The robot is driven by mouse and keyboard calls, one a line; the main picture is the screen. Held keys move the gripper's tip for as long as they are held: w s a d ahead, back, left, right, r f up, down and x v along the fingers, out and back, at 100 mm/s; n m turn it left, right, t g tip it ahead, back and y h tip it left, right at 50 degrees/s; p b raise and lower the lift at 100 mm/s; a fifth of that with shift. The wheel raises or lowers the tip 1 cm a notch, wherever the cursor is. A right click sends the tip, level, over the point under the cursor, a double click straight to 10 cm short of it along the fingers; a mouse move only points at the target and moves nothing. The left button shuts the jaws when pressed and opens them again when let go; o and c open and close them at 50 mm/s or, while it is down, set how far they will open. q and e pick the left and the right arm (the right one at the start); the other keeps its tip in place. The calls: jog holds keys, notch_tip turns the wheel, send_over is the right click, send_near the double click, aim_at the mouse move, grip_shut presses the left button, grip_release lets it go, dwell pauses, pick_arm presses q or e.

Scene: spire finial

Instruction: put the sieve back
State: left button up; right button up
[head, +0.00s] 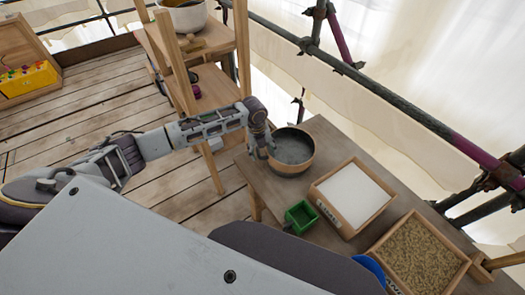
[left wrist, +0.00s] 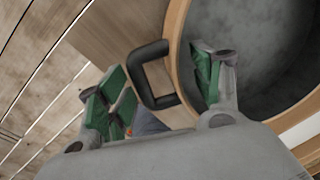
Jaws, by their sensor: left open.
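The sieve (head: 292,146) is a round wooden hoop with a dark grey inside, sitting on the wooden bench near its far left end. In the left wrist view the sieve (left wrist: 178,38) fills the right side, with a black loop handle (left wrist: 146,76) on its near rim. My left gripper (head: 268,149) is at the left side of the sieve. In the left wrist view my open left gripper (left wrist: 160,72) has one green-padded finger over the sieve's inside and the other outside the rim. The handle shows between them; contact cannot be told. My right gripper is not in view.
On the bench (head: 333,142) stand a wooden box with white contents (head: 351,197), a tray of tan grains (head: 418,255) and a small green container (head: 300,217). A wooden shelf rack (head: 213,47) with a pot stands behind my left arm. Scaffold poles (head: 400,117) run behind the bench.

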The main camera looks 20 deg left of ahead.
pick_arm(q)
notch_tip(320, 180, up, 13)
jog(key=a, duration=0.1)
jog(key=shift+s+a, duration=0.15)
jog(key=shift+s, duration=0.3)
dwell(0.8)
